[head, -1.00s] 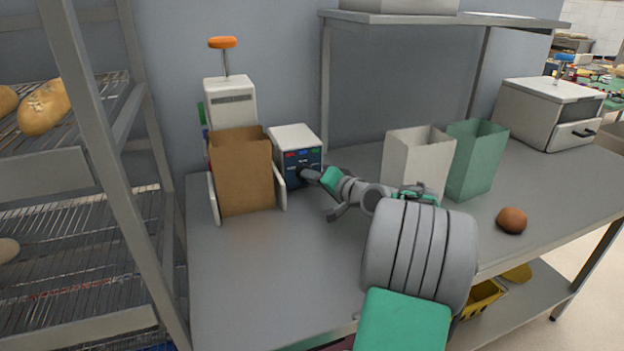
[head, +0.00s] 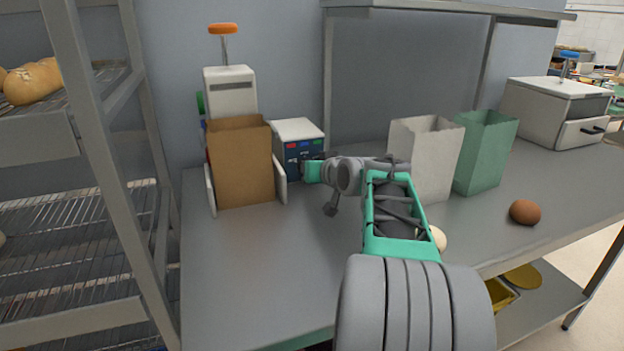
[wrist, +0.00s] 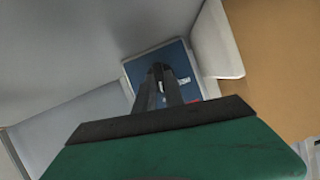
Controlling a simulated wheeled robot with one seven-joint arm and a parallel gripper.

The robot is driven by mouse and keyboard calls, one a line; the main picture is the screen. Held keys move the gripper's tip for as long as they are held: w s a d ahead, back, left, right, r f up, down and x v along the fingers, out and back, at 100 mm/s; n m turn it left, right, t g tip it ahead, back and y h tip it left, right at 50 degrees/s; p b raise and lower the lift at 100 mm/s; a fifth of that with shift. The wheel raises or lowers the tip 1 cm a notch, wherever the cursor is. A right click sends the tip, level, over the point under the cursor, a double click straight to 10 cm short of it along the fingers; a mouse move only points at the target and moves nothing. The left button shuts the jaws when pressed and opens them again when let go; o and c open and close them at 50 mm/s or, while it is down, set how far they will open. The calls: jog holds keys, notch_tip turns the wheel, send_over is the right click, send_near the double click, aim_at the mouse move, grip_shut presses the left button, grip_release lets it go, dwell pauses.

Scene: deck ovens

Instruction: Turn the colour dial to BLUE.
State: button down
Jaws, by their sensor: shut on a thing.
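The colour dial's box (head: 298,132) is white with a dark blue front panel. It stands on the counter against the wall, right of the brown paper bag. In the wrist view, my dark fingers (wrist: 157,82) close together in front of the blue panel (wrist: 178,58). I cannot tell which colour the dial points to.
A brown bag (head: 240,165) in a white holder stands close left of the box. White (head: 425,155) and green (head: 485,150) bags stand right of my arm. A brown round roll (head: 525,212) lies farther right. The front left counter is clear.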

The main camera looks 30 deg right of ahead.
jog(key=shift+a+f+n+h+b, duration=0.1)
jog(key=shift+n+h+b, duration=0.2)
jog(key=shift+n+b, duration=0.35)
jog(key=c, duration=1.4)
grip_release()
jog(key=shift+c, duration=0.2)
jog(key=v, duration=0.8)
jog(key=shift+w, duration=0.15)
